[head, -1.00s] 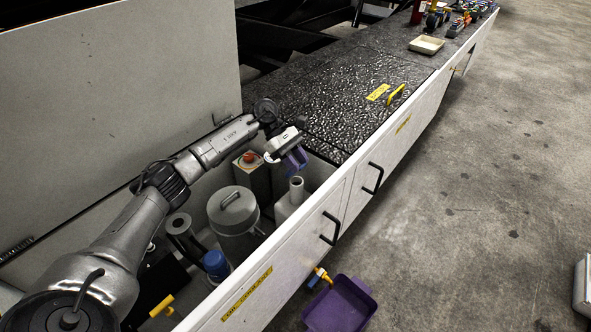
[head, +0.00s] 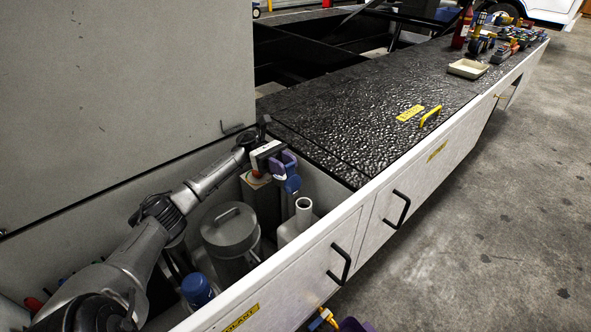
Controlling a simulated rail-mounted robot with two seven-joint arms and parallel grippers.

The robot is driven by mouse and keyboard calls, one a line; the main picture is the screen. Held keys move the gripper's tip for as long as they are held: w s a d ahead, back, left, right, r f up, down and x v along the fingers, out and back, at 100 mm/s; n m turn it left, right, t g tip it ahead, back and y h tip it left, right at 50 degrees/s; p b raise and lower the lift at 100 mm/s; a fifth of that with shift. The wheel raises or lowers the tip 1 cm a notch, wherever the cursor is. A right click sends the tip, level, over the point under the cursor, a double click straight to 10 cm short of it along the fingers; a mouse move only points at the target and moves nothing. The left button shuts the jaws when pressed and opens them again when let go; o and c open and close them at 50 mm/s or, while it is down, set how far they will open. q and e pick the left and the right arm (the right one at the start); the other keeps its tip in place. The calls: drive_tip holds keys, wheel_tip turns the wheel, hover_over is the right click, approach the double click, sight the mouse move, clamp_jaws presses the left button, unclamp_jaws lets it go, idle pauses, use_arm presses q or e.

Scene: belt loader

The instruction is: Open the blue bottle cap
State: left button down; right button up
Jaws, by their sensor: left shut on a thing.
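My left gripper (head: 287,170), with purple fingers, is shut on the blue bottle cap (head: 292,185). It holds the cap above the open compartment, just up and left of a pale bottle (head: 303,206). The bottle stands upright with its neck bare and open, and the cap is apart from it. The bottle's lower part is hidden by the compartment's front wall. My right gripper is not in view.
The compartment also holds a grey lidded canister (head: 230,228), a box with a red-orange top (head: 259,182) and another blue-topped container (head: 197,289). The white front wall (head: 335,225) bounds it. The textured black deck (head: 370,110) beyond is largely clear, with a cream tray (head: 468,69).

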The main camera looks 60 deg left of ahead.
use_arm(q)
drive_tip(key=shift+s+a+f+h+b, duration=0.1)
drive_tip(key=shift+a+f+h+b, duration=0.4)
drive_tip(key=shift+h, duration=0.4)
drive_tip(key=shift+a+r, duration=0.1)
drive_tip(key=shift+a, duration=0.05)
drive_tip(key=c, duration=0.9)
unclamp_jaws()
drive_tip(key=shift+s+a, duration=0.1)
drive_tip(key=shift+a, duration=0.45)
drive_tip(key=shift+f+v, duration=0.1)
drive_tip(key=shift+v, duration=1.5)
drive_tip(key=shift+f+v, duration=0.15)
drive_tip(key=shift+v, duration=1.45)
